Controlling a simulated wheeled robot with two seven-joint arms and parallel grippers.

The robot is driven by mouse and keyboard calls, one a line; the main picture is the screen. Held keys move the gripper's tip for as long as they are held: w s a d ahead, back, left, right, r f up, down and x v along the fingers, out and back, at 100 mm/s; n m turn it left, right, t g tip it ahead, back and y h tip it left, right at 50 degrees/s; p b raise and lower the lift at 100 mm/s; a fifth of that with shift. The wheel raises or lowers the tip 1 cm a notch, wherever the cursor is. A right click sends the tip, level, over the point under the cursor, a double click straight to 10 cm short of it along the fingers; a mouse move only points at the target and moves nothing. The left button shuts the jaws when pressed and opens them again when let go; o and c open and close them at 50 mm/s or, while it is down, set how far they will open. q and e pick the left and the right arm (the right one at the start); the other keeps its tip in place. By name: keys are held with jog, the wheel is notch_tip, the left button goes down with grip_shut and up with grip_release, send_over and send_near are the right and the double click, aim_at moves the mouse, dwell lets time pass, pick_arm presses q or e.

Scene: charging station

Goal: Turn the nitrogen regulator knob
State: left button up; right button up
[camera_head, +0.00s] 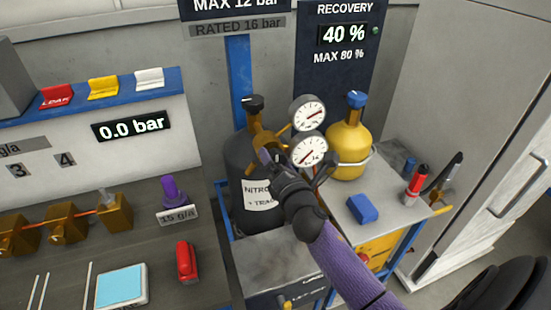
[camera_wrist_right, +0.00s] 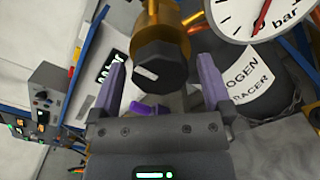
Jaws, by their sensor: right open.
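The dark nitrogen cylinder (camera_head: 240,165) stands behind the bench with a brass regulator (camera_head: 262,140) and two round gauges (camera_head: 309,112) on top. In the right wrist view the black regulator knob (camera_wrist_right: 160,72), with a white mark on its face, sits on the brass body (camera_wrist_right: 165,30). My right gripper (camera_wrist_right: 163,85) is open, its two purple fingers on either side of the knob with gaps showing. In the head view the right gripper (camera_head: 268,157) is at the regulator's front and hides the knob.
A black valve knob (camera_head: 253,103) tops the cylinder. A yellow recovery cylinder (camera_head: 349,145) with a blue valve stands close to the right. A blue block (camera_head: 362,209) and a red torch-like tool (camera_head: 416,185) are on the cart. The pressure display (camera_head: 131,127) reads 0.0 bar.

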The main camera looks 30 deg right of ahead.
jog(key=shift+w+d, duration=0.15)
jog(key=shift+w, duration=0.4)
jog(key=c, duration=1.2)
pick_arm(q)
jog(key=shift+w, duration=0.25)
pick_arm(e)
jog(key=shift+o, duration=0.2)
jog(key=shift+m, duration=0.3)
